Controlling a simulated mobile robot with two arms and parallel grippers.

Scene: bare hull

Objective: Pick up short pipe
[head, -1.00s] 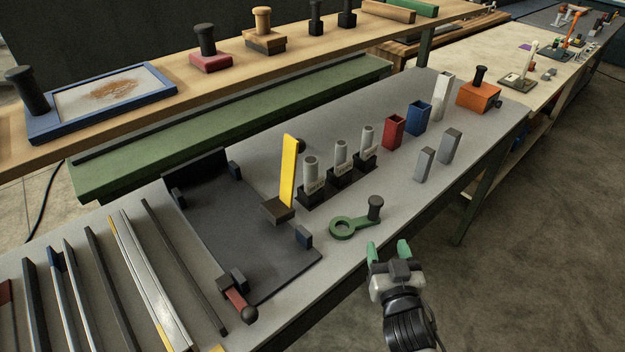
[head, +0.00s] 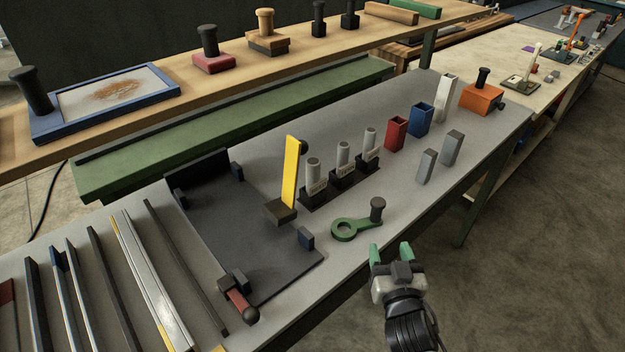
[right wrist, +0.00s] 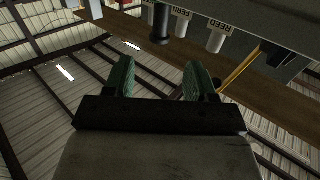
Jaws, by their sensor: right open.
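Three grey upright pipes stand in black labelled holders in the middle of the bench: a left one (head: 313,171), a middle one (head: 343,155) and a right one (head: 370,141). I cannot tell for sure which is the short pipe. In the right wrist view, labels reading FERN (right wrist: 182,11) and REED (right wrist: 222,27) show upside down at the top. My right gripper (head: 390,251) has green fingers, is open and empty, and sits off the bench's front edge, apart from the pipes. Its fingers also show in the right wrist view (right wrist: 158,70). My left gripper is not in view.
A green ring-ended tool (head: 349,228) with a dark knob (head: 377,208) lies between the pipes and my right gripper. A yellow upright strip (head: 291,172) stands left of the pipes. Red (head: 396,134) and blue (head: 420,120) boxes and grey blocks (head: 427,166) stand to the right.

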